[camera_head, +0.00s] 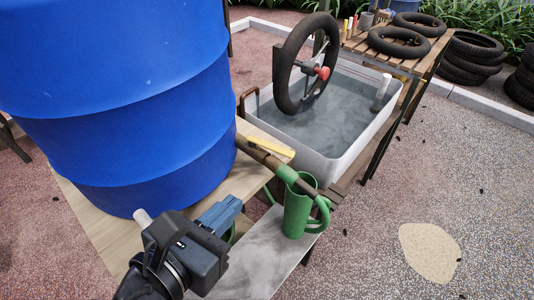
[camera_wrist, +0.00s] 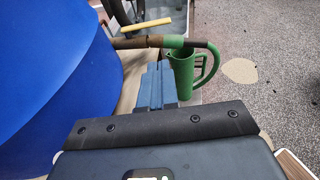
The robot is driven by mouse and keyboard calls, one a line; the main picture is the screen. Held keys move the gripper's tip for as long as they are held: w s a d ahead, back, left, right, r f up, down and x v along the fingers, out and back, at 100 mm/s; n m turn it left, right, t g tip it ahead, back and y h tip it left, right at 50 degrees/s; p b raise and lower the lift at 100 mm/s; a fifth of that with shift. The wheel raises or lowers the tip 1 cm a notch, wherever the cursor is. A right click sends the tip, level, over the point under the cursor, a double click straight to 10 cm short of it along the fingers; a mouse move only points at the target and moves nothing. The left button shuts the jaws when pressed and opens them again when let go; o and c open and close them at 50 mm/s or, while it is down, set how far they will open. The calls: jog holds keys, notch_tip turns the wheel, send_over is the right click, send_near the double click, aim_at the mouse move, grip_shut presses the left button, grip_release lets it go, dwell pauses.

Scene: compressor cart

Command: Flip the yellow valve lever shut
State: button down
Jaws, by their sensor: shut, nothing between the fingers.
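The yellow valve lever (camera_head: 270,147) sits on top of a brown pipe (camera_head: 262,157) that comes out of the blue barrel. In the head view it lies slanted close to the pipe's line; in the wrist view the lever (camera_wrist: 146,25) shows at the top, a little above the pipe. My gripper (camera_head: 232,207) is shut and empty, below and in front of the lever, clear of it. Its blue fingers (camera_wrist: 157,86) also show in the wrist view, pointing toward the pipe, to the left of the green jug.
The blue barrel (camera_head: 125,90) stands close on the left. A green jug (camera_head: 298,212) stands on a grey shelf (camera_head: 262,262), under a green hose (camera_head: 322,212) from the pipe's end. A water tub (camera_head: 335,172) with a wheel (camera_head: 288,65) is behind. Open ground lies right.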

send_near(280, 154)
jog(key=f+x, duration=0.1)
jog(key=x, duration=0.4)
jog(key=shift+w+d+r, duration=0.2)
jog(key=shift+w+d, duration=0.1)
jog(key=shift+w, duration=0.3)
jog(key=shift+w+p, duration=0.15)
jog(key=shift+p, duration=0.2)
